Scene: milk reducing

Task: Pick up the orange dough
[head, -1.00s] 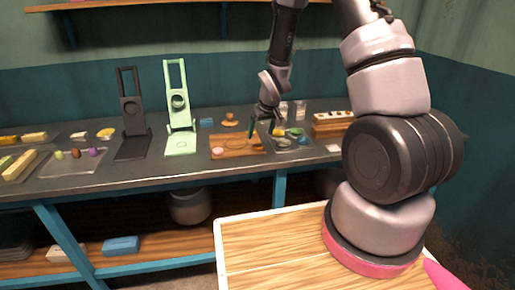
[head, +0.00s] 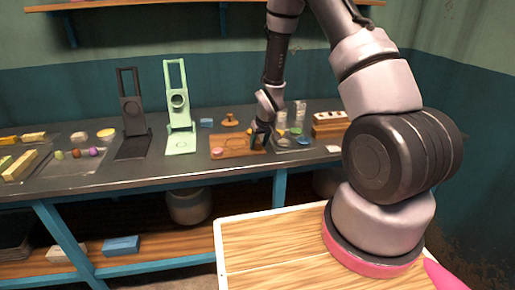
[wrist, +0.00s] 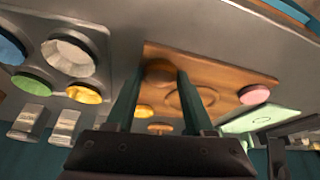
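A brownish-orange round lump, which looks like the orange dough (wrist: 160,71), sits on the wooden board (wrist: 215,68) in the wrist view. It shows between the tips of my gripper (wrist: 161,78), whose two fingers are apart. I cannot tell whether they touch it. A smaller yellow-orange piece (wrist: 144,111) lies by the board's far edge. A pink dough (wrist: 254,94) lies on the board to the right. In the head view my gripper (head: 261,143) is low over the right part of the board (head: 228,152), and the orange dough is not clearly visible there.
A tray with blue (wrist: 8,50), yellow (wrist: 83,94) and other round pieces is beside the board. A pale green press (head: 180,110) and a dark press (head: 132,115) stand left of it. A wooden block with white pieces (head: 330,120) is at the right.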

